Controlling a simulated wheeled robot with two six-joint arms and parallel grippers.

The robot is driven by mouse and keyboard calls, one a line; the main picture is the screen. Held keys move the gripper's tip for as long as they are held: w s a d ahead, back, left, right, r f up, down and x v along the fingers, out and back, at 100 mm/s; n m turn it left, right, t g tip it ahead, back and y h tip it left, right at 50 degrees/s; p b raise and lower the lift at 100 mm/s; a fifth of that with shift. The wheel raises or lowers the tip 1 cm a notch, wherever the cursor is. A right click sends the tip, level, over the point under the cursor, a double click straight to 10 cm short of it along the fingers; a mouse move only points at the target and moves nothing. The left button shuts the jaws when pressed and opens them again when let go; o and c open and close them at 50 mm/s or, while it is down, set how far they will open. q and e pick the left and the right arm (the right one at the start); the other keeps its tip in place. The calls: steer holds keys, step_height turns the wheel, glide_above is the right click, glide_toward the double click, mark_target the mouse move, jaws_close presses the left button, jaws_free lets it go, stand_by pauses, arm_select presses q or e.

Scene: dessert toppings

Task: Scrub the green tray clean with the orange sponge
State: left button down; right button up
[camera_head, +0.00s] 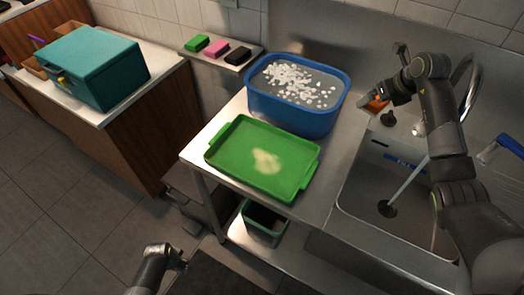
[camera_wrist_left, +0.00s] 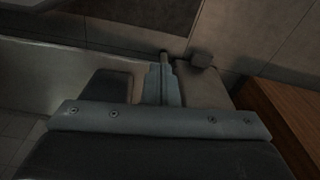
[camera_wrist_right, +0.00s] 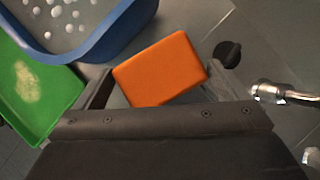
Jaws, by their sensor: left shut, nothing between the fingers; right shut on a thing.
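The green tray (camera_head: 228,160) lies flat on the steel counter with a pale yellowish smear (camera_head: 266,161) near its middle. It also shows at the left of the right wrist view (camera_wrist_right: 62,88). The orange sponge (camera_wrist_right: 160,70) is held between the fingers of my right gripper (camera_wrist_right: 150,92). In the head view the sponge (camera_head: 376,106) is partly hidden by my right gripper (camera_head: 384,98), to the right of the blue basin. My left gripper (camera_head: 180,262) is shut and empty, low in front of the counter, away from the tray.
A blue basin (camera_head: 290,118) of water with white foam stands behind the tray. The sink (camera_head: 350,200) and tap (camera_head: 468,85) are at right. Green, pink and black sponges lie on a shelf (camera_head: 248,62). A teal box (camera_head: 95,70) stands on the left cabinet.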

step_height(320, 180, up, 4)
steer(key=p, duration=0.2)
steer(key=shift+f+p, duration=0.25)
steer(key=shift+p, duration=0.15)
step_height(320, 180, up, 3)
steer(key=p, duration=0.3)
steer(key=shift+f, duration=0.1)
arm_select(q)
steer(key=w+d+r+m+h, duration=0.1)
steer(key=w+d+r+m, duration=0.35)
steer(key=w+r, duration=0.6)
steer(key=w+d+r+m+g+h, duration=0.1)
steer(key=w+d+r+m, duration=0.35)
steer(key=r, duration=1.15)
steer(key=w+d+r+m+h, duration=0.15)
steer(key=w+r+m, duration=0.35)
steer(key=w+r, duration=0.7)
steer(key=f+b, duration=0.1)
steer(key=b, duration=0.1)
steer(key=s+f+b, duration=0.1)
steer(key=f+b, duration=0.1)
steer(key=b, duration=0.1)
steer(key=shift+s+d+f, duration=0.1)
steer(key=shift+s+f, duration=0.05)
steer(key=shift+s, duration=0.05)
arm_select(e)
step_height(320, 180, down, 5)
steer(key=shift+f, duration=0.1)
steer(key=shift+c, duration=0.2)
